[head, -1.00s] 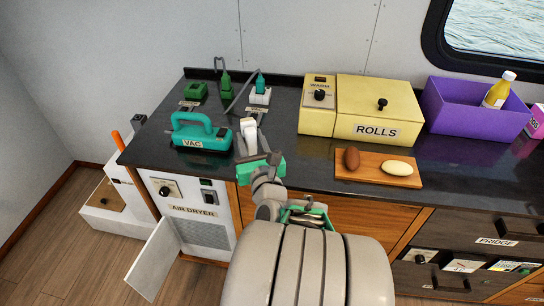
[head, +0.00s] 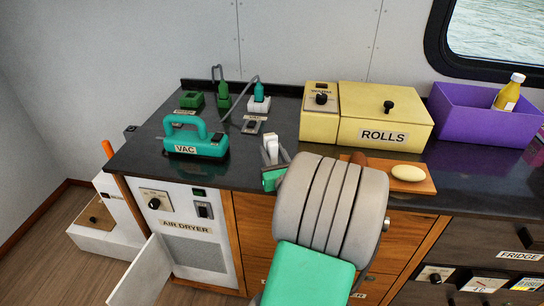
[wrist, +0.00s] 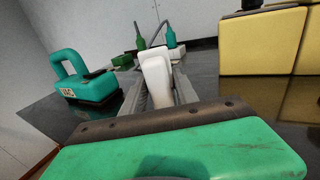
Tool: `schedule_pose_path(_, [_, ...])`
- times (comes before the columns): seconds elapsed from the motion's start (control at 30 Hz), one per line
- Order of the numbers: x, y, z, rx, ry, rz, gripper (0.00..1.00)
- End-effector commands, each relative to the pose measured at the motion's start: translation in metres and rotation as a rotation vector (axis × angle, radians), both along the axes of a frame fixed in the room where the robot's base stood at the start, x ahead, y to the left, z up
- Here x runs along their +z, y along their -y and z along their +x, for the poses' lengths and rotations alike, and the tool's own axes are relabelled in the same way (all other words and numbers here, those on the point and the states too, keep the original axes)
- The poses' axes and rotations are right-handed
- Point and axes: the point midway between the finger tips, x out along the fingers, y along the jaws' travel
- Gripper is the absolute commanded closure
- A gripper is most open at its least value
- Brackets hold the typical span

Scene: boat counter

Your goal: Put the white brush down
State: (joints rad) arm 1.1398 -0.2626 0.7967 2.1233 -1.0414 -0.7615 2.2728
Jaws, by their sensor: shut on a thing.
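The white brush (head: 271,147) is held upright over the front part of the dark counter, between the teal vac and the yellow rolls box. It also shows in the wrist view as a white block (wrist: 156,78) between two grey fingers. My gripper (head: 276,157) is shut on it. My own arm covers the gripper's near side in the head view. The brush's lower end is hidden, so I cannot tell whether it touches the dark counter (head: 240,165).
The teal vac (head: 190,139) stands left of the brush. The yellow rolls box (head: 384,118), a wooden board (head: 428,186) with food and a purple bin (head: 470,122) stand to the right. Bare counter lies around the brush.

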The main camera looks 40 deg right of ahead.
Motion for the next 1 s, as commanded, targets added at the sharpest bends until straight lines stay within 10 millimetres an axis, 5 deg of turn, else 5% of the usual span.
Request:
schedule_pose_path(0.23, [-0.003, 0.000, 0.000, 0.000, 0.000, 0.000, 1.00])
schedule_pose_path(0.27, [-0.002, 0.000, 0.000, 0.000, 0.000, 0.000, 0.63])
schedule_pose_path(0.5, [-0.001, 0.000, 0.000, 0.000, 0.000, -0.001, 0.43])
schedule_pose_path(0.8, [0.004, 0.000, 0.000, 0.000, 0.000, -0.001, 0.43])
schedule_pose_path(1.0, [0.000, -0.014, -0.033, -0.008, 0.000, 0.000, 0.43])
